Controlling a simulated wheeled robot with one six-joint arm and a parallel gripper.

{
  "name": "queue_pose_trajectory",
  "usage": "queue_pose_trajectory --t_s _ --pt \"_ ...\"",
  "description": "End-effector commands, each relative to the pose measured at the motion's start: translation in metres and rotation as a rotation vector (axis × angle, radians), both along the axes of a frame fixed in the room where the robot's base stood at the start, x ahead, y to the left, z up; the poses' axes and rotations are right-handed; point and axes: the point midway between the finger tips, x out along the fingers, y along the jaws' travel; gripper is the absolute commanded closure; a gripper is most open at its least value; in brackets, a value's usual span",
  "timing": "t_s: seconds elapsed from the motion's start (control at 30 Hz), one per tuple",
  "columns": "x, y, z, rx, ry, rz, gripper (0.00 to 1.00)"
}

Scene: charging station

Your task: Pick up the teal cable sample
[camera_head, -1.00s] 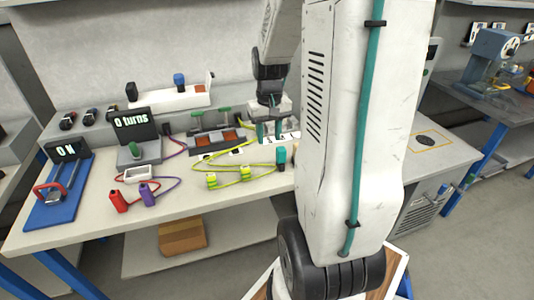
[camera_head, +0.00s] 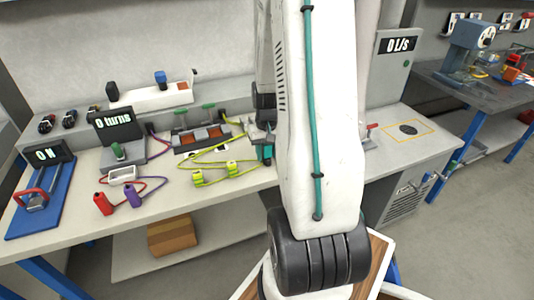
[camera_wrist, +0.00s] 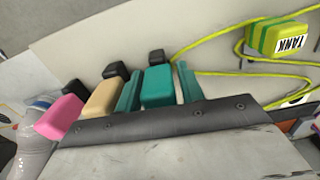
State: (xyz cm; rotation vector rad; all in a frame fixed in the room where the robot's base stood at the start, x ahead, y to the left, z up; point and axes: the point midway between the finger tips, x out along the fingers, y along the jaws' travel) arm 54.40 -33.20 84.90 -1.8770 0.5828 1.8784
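The teal cable sample (camera_wrist: 158,86) is a teal block with a black end, seen in the wrist view between my gripper's two teal fingers (camera_wrist: 158,90). Narrow gaps seem to show between the fingers and its sides, so the gripper looks open around it. A beige sample (camera_wrist: 102,98) and a pink sample (camera_wrist: 60,118) stand in a row to its left, close to the left finger. I cannot separate the teal sample from the fingers there.
Red (camera_head: 103,203) and purple (camera_head: 134,196) connectors lie farther left on the bench (camera_head: 75,227). A grey cabinet (camera_head: 398,150) stands right of my arm.

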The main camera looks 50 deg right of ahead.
Motion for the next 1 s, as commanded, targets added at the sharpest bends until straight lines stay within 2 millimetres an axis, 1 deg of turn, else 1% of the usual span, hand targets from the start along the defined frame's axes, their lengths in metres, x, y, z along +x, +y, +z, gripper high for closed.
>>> queue_pose_trajectory --t_s 0.1,0.13,0.23,0.27,0.53,0.67,0.87,1.0 --pt "0.0 0.0 0.0 0.0 0.0 0.0 0.62" --pt "0.0 0.0 0.0 0.0 0.0 0.0 0.65" --pt "0.0 0.0 0.0 -0.001 -0.001 0.0 0.92" --pt "0.0 0.0 0.001 0.0 0.0 0.0 0.95" --pt "0.0 0.0 0.001 -0.001 -0.001 0.0 0.95" --pt "0.001 0.0 0.004 -0.001 -0.002 0.001 0.95" --pt "0.002 0.002 0.019 -0.003 -0.002 0.005 0.95" --pt "0.003 0.004 0.033 -0.003 -0.003 0.008 0.95"
